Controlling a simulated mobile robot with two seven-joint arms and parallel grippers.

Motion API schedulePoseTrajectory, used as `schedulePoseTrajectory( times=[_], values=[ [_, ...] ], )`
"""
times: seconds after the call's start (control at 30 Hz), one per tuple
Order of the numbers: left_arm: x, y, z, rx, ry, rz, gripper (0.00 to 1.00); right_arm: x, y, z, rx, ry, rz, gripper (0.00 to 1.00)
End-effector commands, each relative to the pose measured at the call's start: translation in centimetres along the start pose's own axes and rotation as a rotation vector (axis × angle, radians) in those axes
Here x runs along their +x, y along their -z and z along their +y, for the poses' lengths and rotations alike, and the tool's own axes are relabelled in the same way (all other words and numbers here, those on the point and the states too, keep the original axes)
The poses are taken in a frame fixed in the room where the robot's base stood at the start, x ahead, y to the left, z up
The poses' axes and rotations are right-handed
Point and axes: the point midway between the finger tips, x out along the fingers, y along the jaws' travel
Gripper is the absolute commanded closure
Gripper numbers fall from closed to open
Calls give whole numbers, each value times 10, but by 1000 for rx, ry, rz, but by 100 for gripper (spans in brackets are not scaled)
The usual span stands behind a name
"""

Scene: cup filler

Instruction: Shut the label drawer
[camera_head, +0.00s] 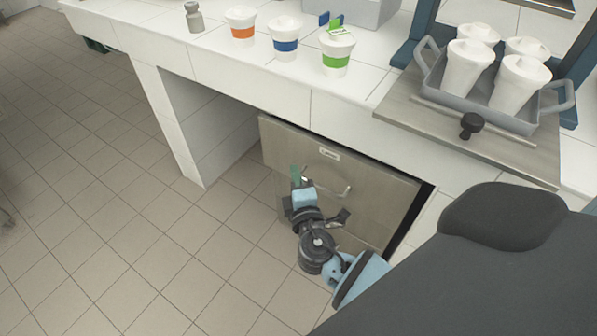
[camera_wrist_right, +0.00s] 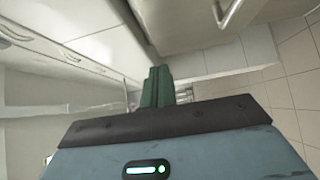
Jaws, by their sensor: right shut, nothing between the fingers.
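The label drawer (camera_head: 375,193) is the grey metal front under the counter in the head view. It bears a small white label (camera_head: 329,154) and a bar handle (camera_head: 335,188). A dark gap shows along its top right and right edge; how far it stands out is hard to tell. My right gripper (camera_head: 296,174), with green fingers, is shut and empty in front of the drawer's left part, left of the handle. The right wrist view shows the closed fingers (camera_wrist_right: 156,86) and the handle (camera_wrist_right: 230,14) above right, apart from them. My left gripper is out of view.
The white counter (camera_head: 190,55) carries lidded cups with orange (camera_head: 242,24), blue (camera_head: 285,37) and green (camera_head: 336,52) bands. A grey tray (camera_head: 440,85) of several white cups stands at right. The tiled floor (camera_head: 110,220) at left is clear.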

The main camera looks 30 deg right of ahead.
Motion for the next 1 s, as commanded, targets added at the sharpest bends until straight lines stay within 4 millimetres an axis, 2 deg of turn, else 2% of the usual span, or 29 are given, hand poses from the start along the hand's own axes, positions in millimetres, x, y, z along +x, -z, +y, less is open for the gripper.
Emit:
schedulePoseTrajectory(
  times=[0.03,0.3,0.4,0.63,1.0],
  values=[
    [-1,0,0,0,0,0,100,11,0,2,0,-2,-1,100],
    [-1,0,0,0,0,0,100,60,0,1,0,-1,0,100],
    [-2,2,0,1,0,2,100,70,-13,1,-1,-1,-1,100],
    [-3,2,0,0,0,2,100,84,-26,0,2,0,1,100],
    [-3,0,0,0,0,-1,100,86,-28,0,2,1,1,100]
  ],
)
